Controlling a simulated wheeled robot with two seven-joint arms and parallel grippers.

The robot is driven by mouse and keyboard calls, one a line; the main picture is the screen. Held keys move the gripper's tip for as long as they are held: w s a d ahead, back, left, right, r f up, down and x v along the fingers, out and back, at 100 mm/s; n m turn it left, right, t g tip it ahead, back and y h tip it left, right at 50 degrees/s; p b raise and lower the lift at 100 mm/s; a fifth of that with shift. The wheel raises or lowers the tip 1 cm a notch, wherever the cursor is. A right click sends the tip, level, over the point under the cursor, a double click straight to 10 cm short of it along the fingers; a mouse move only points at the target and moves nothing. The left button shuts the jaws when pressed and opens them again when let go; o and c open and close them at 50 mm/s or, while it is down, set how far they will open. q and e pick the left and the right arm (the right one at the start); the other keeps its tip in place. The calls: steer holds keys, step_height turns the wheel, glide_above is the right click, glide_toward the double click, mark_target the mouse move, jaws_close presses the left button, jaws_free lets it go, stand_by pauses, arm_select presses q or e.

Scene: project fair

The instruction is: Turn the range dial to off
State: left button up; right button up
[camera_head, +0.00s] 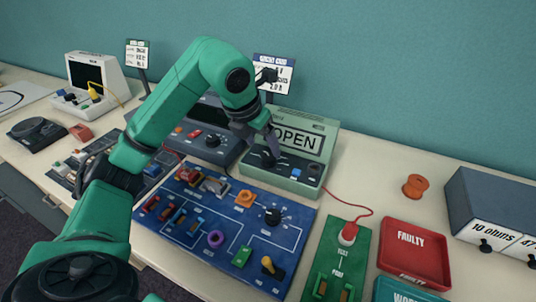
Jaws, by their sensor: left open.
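The light green meter (318,126) stands at the back middle of the table. Its display (297,141) reads OPEN. On its sloped front is a dark range dial (268,159), partly hidden by my gripper; its pointer setting cannot be read. My left gripper (270,147) is open, pointing down at the dial from above. I cannot tell whether its fingers touch the dial. My right gripper is not in view.
A blue circuit board (284,250) with switches and a black knob (272,215) lies in front. A dark blue box (228,150) stands left of the meter. A red FAULTY tray (413,250), green test board (343,262) and dark resistor box (495,205) are at right. A red cable crosses the table.

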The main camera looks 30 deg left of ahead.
mark_target(269, 156)
arm_select(q)
steer(key=x, duration=0.5)
steer(key=shift+w+f, duration=0.15)
steer(key=shift+w, duration=0.05)
steer(key=shift+f, duration=0.25)
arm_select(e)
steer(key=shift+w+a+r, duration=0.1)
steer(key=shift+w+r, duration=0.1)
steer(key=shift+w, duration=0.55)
arm_select(q)
steer(key=shift+w, duration=0.1)
jaws_close()
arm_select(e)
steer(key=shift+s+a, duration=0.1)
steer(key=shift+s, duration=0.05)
arm_select(q)
steer(key=shift+m, duration=0.3)
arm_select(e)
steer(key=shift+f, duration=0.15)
arm_select(q)
steer(key=m+h, duration=0.1)
steer(key=m, duration=0.1)
steer(key=shift+a+m, duration=0.1)
steer(key=shift+m, duration=0.2)
steer(key=shift+w+r+m+g+h, duration=0.1)
steer(key=shift+m+g+h, duration=0.5)
steer(key=shift+m, duration=1.2)
